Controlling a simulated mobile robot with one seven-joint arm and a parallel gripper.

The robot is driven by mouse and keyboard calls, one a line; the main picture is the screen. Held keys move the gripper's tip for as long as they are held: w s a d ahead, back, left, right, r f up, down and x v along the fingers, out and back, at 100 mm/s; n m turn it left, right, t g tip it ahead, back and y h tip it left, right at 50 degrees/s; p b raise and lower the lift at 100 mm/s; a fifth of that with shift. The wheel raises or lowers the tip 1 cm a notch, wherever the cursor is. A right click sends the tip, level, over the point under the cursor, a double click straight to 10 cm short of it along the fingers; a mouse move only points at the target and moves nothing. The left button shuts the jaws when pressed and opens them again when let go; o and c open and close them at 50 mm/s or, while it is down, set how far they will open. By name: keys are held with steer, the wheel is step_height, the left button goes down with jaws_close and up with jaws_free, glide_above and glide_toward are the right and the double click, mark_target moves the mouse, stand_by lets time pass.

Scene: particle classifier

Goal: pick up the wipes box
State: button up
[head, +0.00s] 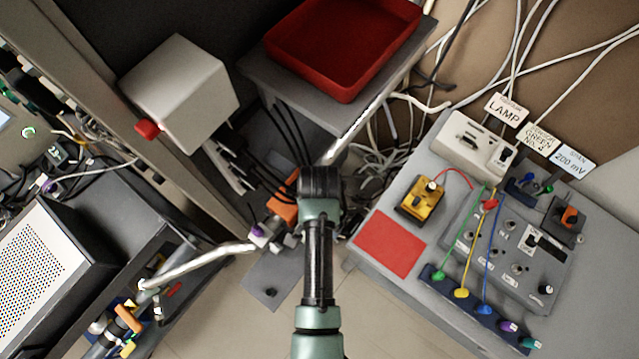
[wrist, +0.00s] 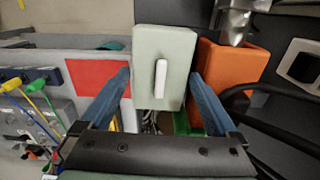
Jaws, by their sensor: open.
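The wipes box seems to be the pale grey-green box (wrist: 147,45) with a white upright strip (wrist: 161,78) on its face, in the middle of the wrist view. My gripper (wrist: 162,77) is open, with its two blue fingers on either side of the box's lower part in that view. I cannot tell whether the fingers touch it or how deep they reach. In the head view my arm points up the picture and hides the fingers, and I cannot make out the box there.
An orange box (wrist: 233,68) stands close beside the right finger; it also shows in the head view (head: 283,212). Black cables run near it. A red square (head: 390,243) lies on the grey bench at right. A red tray (head: 345,90) and a pale box (head: 180,90) stand farther up.

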steer(key=shift+f, duration=0.45)
steer(key=c, duration=1.2)
steer(key=shift+o, duration=0.2)
steer(key=shift+r, duration=0.1)
